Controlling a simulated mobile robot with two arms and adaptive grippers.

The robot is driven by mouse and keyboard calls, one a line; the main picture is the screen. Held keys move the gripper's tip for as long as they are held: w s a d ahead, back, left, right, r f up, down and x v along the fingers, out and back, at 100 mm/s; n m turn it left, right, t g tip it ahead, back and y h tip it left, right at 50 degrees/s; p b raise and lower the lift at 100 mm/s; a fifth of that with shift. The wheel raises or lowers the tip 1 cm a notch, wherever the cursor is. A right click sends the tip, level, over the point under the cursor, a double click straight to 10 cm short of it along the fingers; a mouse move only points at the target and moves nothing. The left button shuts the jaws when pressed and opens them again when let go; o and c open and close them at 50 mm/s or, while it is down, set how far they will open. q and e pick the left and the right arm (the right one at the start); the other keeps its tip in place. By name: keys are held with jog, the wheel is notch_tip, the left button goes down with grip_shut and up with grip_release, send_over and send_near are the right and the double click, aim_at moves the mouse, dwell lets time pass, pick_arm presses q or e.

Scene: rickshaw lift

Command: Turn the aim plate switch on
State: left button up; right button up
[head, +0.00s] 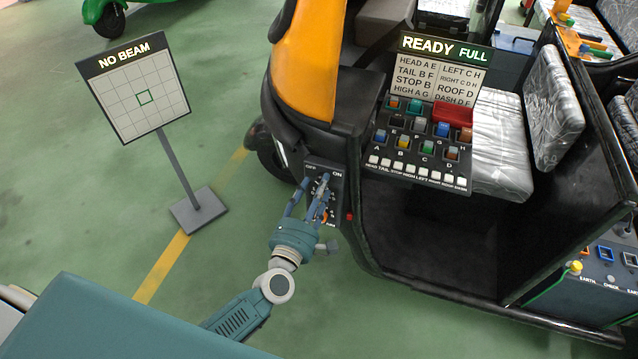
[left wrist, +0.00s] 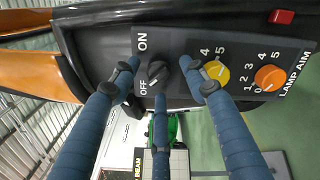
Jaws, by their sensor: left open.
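The aim plate (head: 324,190) is a dark panel on the vehicle's front side, labelled LAMP AIM in the left wrist view (left wrist: 240,48). Its black switch knob (left wrist: 158,73) sits beside the words ON and OFF; its pointer seems to lie toward OFF, but is hard to read. My left gripper (head: 318,184) is at the panel, with its fingers open. In the left wrist view, two fingertips (left wrist: 160,70) stand either side of the black knob and the third is below it. Whether they touch it is unclear. My right gripper is not in view.
A yellow knob (left wrist: 216,73) and an orange knob (left wrist: 270,77) sit beside the switch, close to one fingertip. A red button (left wrist: 281,17) is nearby. A NO BEAM target board (head: 140,90) stands left. The console (head: 432,110) reads READY FULL. Green floor between is clear.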

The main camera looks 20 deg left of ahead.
pick_arm(q)
jog(key=shift+w, duration=0.6)
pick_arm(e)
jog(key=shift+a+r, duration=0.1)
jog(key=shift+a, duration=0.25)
pick_arm(q)
grip_shut()
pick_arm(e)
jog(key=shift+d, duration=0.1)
